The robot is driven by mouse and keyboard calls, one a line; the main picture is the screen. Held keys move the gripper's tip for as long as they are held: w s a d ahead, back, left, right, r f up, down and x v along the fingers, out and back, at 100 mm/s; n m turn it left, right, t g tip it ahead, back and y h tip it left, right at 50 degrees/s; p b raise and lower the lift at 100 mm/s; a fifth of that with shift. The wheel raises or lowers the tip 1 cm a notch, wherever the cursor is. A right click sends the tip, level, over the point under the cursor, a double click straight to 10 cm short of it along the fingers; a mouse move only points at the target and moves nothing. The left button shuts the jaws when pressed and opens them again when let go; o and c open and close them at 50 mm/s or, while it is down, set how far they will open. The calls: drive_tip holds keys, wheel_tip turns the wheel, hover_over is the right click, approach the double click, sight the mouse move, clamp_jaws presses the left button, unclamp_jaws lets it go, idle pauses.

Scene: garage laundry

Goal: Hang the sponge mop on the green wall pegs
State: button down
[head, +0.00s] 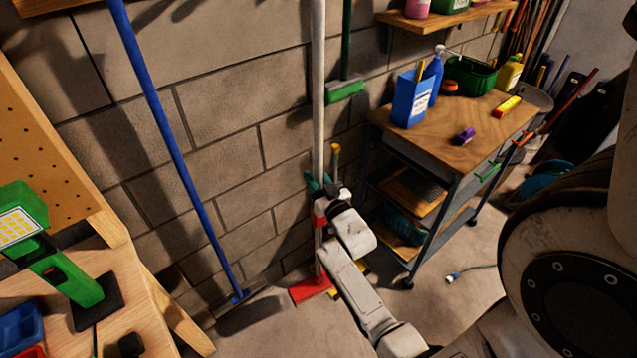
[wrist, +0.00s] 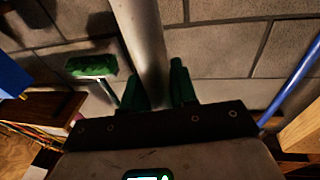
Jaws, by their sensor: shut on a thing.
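The mop in my gripper has a long pale grey pole (head: 318,90), a red collar and a flat red head (head: 311,290) at the floor by the block wall. I take it to be the sponge mop. It stands nearly upright. My gripper (head: 319,183) is shut on the lower part of the pole, above the red collar. In the wrist view the pole (wrist: 143,40) runs up between the two green fingers of my gripper (wrist: 159,88). The pole's top is out of view. I cannot make out the green wall pegs in either view.
A blue-handled tool (head: 170,135) leans on the wall to the left. A green brush (head: 345,92) hangs right of the pole. A wooden-topped cart (head: 455,140) with bottles stands to the right. A workbench (head: 150,300) with a green lamp (head: 70,275) is at the left.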

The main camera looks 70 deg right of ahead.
drive_tip(key=w+d+b, duration=0.4)
drive_tip(key=w+b, duration=0.3)
drive_tip(key=w+d+f+b, duration=0.1)
drive_tip(key=w+d+b, duration=0.4)
drive_tip(key=w+b, duration=0.2)
drive_tip(key=shift+w+d+f, duration=0.15)
drive_tip(key=shift+w+d, duration=0.15)
drive_tip(key=shift+w, duration=0.5)
idle(1.0)
drive_tip(key=shift+f+b, duration=0.85)
drive_tip(key=shift+b, duration=0.05)
idle(0.6)
drive_tip(key=c, duration=0.8)
unclamp_jaws()
drive_tip(key=b+v, duration=0.1)
drive_tip(key=v, duration=1)
